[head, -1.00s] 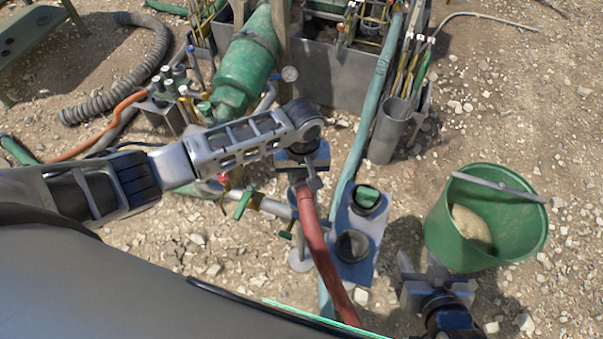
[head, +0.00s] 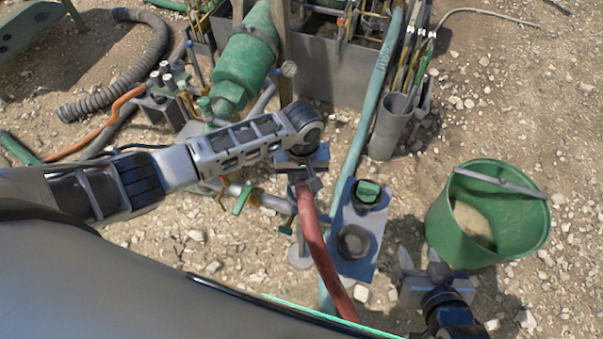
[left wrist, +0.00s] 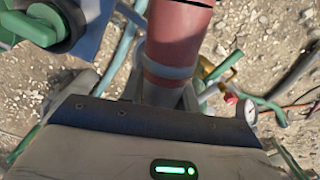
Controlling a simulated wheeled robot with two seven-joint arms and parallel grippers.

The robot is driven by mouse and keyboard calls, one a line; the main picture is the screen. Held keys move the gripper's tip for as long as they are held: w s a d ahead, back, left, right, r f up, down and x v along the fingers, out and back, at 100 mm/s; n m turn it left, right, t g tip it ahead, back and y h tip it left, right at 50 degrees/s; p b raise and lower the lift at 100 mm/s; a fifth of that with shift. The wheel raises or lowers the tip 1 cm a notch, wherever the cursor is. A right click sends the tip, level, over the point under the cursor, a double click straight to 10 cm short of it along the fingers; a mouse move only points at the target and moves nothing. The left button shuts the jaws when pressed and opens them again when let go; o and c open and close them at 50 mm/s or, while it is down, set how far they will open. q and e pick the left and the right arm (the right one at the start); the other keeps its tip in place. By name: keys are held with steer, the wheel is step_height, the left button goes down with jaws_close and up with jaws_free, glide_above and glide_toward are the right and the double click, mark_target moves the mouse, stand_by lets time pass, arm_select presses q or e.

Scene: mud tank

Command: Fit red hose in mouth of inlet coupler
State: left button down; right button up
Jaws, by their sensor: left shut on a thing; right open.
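The red hose (head: 318,243) hangs from my left gripper (head: 303,181) and runs down to the bottom edge of the head view. My left gripper is shut on it. In the left wrist view the hose (left wrist: 180,35) fills the top middle, with a pale band and a grey end part (left wrist: 162,92) close to the jaws. A grey pipe with a green valve handle (head: 242,198) reaches toward the hose from the left. The inlet coupler's mouth is not clearly visible, so I cannot tell whether hose and coupler touch. My right gripper (head: 433,278) is open and empty, near the bucket.
A blue-grey plate (head: 345,265) with two round holders, one with a green plug (head: 368,191), stands right of the hose. A green bucket (head: 440,222) holding sand is at right. Gravel lies between.

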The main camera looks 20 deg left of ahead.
arm_select(q)
steer(key=shift+w+d+f, duration=0.1)
steer(key=shift+f, duration=0.2)
stand_by(0.4)
steer(key=shift+f, duration=0.6)
stand_by(0.5)
steer(key=c, duration=1)
jaws_free()
steer(key=shift+o, duration=0.2)
steer(key=shift+f, duration=0.1)
step_height(320, 180, up, 15)
steer(key=shift+r+p, duration=0.2)
steer(key=shift+p, duration=0.75)
steer(key=shift+r, duration=0.4)
